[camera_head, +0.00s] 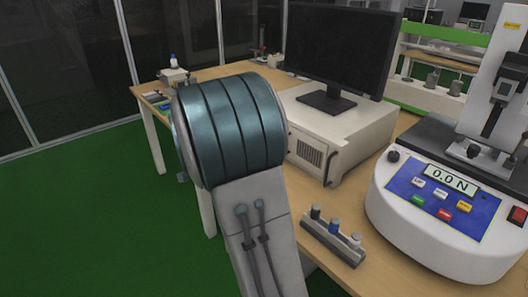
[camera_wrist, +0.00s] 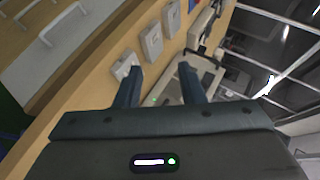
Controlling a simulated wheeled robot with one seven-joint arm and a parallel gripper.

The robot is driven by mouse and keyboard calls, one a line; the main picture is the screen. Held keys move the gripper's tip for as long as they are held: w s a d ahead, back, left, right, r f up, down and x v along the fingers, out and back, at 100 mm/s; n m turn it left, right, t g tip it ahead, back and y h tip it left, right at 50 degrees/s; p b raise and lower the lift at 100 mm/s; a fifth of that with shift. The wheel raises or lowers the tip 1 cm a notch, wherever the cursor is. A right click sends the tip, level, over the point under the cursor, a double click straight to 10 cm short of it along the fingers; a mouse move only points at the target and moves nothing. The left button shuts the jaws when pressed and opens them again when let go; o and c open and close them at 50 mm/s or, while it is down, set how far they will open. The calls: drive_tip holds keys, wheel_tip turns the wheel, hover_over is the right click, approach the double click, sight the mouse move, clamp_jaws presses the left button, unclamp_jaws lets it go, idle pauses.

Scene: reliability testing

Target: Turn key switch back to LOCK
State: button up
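I cannot make out the key switch or its LOCK mark in either view. My gripper (camera_wrist: 157,82) shows in the wrist view with its two dark blue fingers apart; it is open, with nothing seen held. Beyond and between the fingers is a pale grey device (camera_wrist: 172,91) with a small green light, partly hidden by the fingers. In the head view my own arm fills the middle and hides part of the table, and my gripper is out of view there.
A white test machine (camera_head: 432,228) reading 0.0 N stands at the right. A small rack (camera_head: 329,243) with bottles sits at the table edge. A pale case (camera_head: 345,142) carries a monitor (camera_head: 340,45). White boxes (camera_wrist: 151,41) lie along the wooden surface (camera_wrist: 95,78) in the wrist view.

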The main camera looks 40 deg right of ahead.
drive_tip(key=d+f+m+h, duration=0.1)
drive_tip(key=d, duration=0.1)
drive_tip(key=w+d+f+m+h+b, duration=0.1)
drive_tip(key=d+f+m+h, duration=0.1)
drive_tip(key=d+f+m+h+b, duration=0.1)
drive_tip(key=d, duration=0.2)
drive_tip(key=shift+w+f+m+h, duration=0.25)
drive_tip(key=shift+f+m+h, duration=0.05)
drive_tip(key=shift+m, duration=0.1)
drive_tip(key=d+m+h, duration=0.1)
drive_tip(key=d+m+h+b, duration=0.1)
drive_tip(key=d+h, duration=0.1)
drive_tip(key=s+d+f+m+g+h+b, duration=0.1)
drive_tip(key=m, duration=0.1)
drive_tip(key=shift+d+h, duration=0.3)
drive_tip(key=shift+d, duration=0.1)
drive_tip(key=shift+s+d+r+m+g+h, duration=0.1)
drive_tip(key=shift+d+m+g+h, duration=0.3)
drive_tip(key=shift+d+m+h, duration=0.15)
drive_tip(key=x, duration=1.3)
drive_tip(key=shift+d, duration=0.25)
clamp_jaws()
